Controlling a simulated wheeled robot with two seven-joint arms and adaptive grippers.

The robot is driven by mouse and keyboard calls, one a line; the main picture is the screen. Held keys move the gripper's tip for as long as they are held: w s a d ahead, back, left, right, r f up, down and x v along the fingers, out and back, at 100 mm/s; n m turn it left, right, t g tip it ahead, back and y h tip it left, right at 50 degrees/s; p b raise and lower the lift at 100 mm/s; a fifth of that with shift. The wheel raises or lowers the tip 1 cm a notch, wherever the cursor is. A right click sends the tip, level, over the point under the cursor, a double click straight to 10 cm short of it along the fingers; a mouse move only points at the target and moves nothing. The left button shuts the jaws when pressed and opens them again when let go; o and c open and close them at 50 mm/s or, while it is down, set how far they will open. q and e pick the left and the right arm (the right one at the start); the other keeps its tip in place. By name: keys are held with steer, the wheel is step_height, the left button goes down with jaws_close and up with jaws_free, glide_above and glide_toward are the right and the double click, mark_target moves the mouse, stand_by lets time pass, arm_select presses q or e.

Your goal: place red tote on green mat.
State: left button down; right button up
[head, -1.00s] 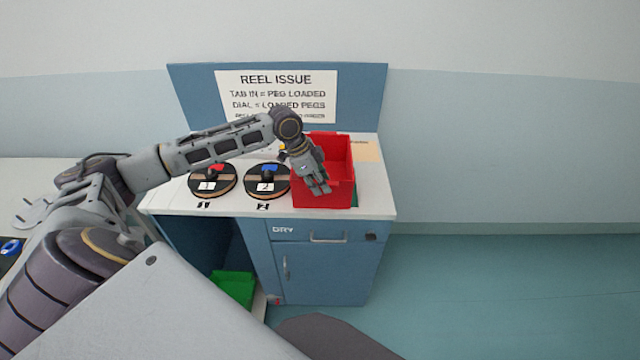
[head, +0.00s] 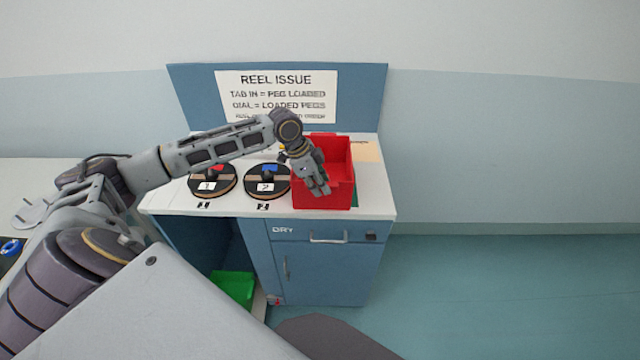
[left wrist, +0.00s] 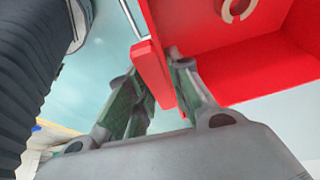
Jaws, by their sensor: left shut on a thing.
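The red tote (head: 340,158) is an open box at the right end of the white counter, upright. A sliver of the green mat (head: 355,196) shows at its lower right edge; the tote hides the rest. I cannot tell whether the tote's base touches the mat. My right gripper is not in view.
Two black reels on pegs, numbered 1 (head: 212,182) and 2 (head: 267,181), stand left of the tote. A sign panel (head: 276,95) rises behind. A green bin (head: 233,287) sits in the open bay below, beside a blue cabinet (head: 322,270).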

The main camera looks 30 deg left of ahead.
arm_select(q)
steer(key=shift+f, duration=0.2)
steer(key=c, duration=1.2)
jaws_free()
steer(key=shift+f, duration=0.15)
steer(key=v, duration=1.2)
